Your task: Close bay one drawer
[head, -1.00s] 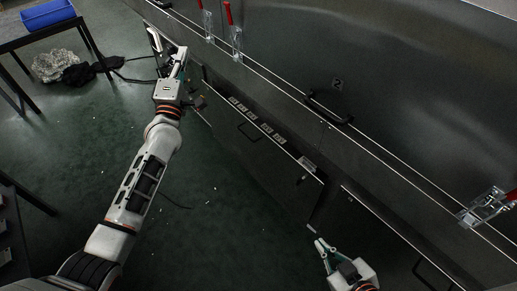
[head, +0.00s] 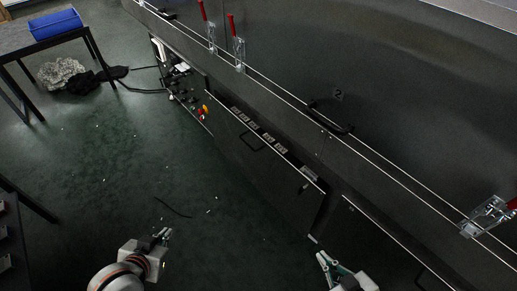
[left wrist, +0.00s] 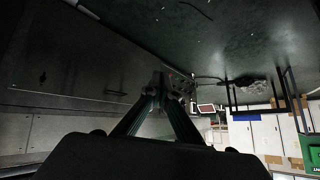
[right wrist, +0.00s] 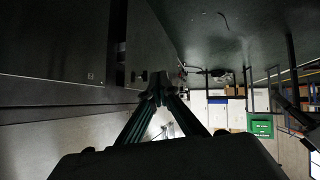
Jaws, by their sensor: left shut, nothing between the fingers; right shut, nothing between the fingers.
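A dark drawer front (head: 262,158) with a black bar handle stands out from the dryer's lower side in the head view, its bright top edge running diagonally. Several small pale items show in the narrow strip behind that edge. I cannot read a bay number on this drawer. My left gripper (head: 163,238) is shut and empty, low over the floor and well clear of the drawer. My right gripper (head: 326,264) is shut and empty near the drawer's near end, apparently not touching it. In the left wrist view a dark panel (left wrist: 70,75) lies to the left of the fingers.
The dryer's upper panel (head: 400,130) bears a "2", a black handle and red-handled clamps (head: 238,45). A control box with a red and yellow button (head: 205,110) is at the drawer's far end. A table with a blue bin (head: 56,24) stands far left. Open green floor (head: 100,170) lies between.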

